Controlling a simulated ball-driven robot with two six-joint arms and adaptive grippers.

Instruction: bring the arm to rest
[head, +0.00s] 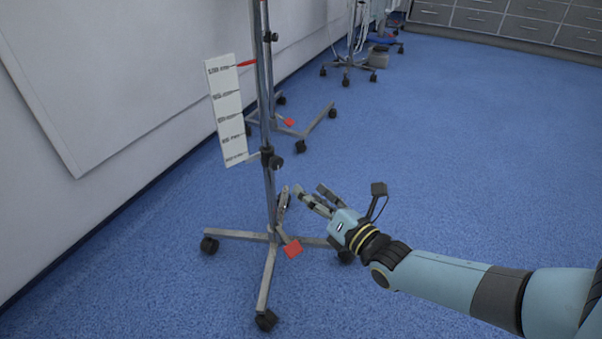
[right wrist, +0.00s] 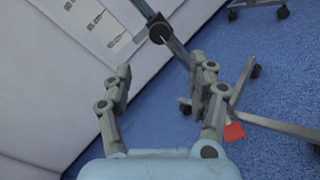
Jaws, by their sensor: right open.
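My right arm (head: 455,283) comes in from the right edge of the head view. My right gripper (head: 302,193) is open, its fingers spread just to the right of the pole of a wheeled stand (head: 267,110). In the right wrist view my right gripper (right wrist: 165,75) shows both fingers apart with nothing held between them. The stand's pole (right wrist: 178,45) appears beyond the fingertips there; I cannot tell whether they touch it. My left gripper is not in view.
A wall panel is at left, grey drawers (head: 510,22) far back. Blue floor is clear at right.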

